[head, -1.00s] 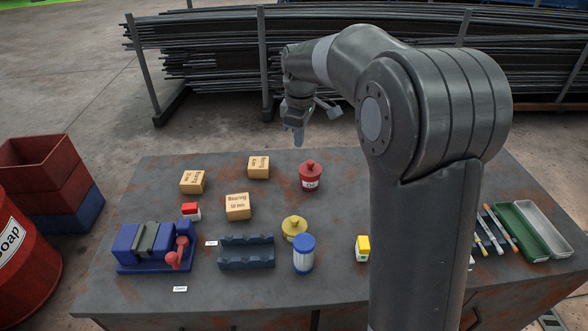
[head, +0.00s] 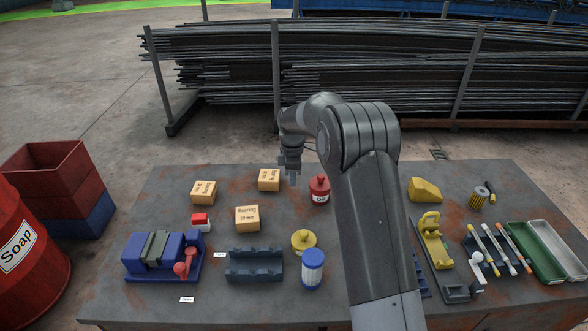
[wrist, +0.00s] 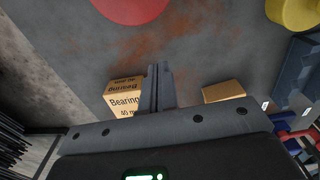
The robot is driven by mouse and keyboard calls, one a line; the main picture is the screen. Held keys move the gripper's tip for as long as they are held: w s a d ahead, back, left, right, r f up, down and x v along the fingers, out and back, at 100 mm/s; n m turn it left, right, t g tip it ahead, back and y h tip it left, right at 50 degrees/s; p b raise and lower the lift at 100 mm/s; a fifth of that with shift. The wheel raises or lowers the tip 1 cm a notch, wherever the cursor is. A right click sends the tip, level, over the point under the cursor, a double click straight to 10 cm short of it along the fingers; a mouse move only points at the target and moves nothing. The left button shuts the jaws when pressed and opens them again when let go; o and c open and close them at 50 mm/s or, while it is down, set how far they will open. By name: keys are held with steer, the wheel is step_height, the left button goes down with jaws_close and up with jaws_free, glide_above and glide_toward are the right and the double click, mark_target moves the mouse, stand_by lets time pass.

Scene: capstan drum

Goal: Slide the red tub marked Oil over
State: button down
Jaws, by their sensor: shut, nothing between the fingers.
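The red tub marked Oil (head: 320,190) stands upright on the workbench, with a knobbed red lid and a white label. In the wrist view its red top (wrist: 132,8) is cut off by the upper edge. My gripper (head: 292,180) is shut and empty, pointing down just left of the tub in the head view. In the wrist view the closed fingers (wrist: 157,82) show a gap of bare bench between them and the tub. I cannot tell the exact height of the fingertips above the bench.
Bearing boxes (head: 269,180) stand left of my gripper, with another (head: 247,218) nearer. A yellow tub (head: 303,241) and a blue-capped jar (head: 313,268) stand in front. A blue vise (head: 158,258) is at left. Bench around the red tub is fairly clear.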

step_height(320, 180, down, 4)
steer(key=shift+r, duration=0.1)
steer(key=d, duration=0.2)
steer(key=shift+d, duration=1)
steer(key=d, duration=2)
steer(key=shift+d, duration=0.25)
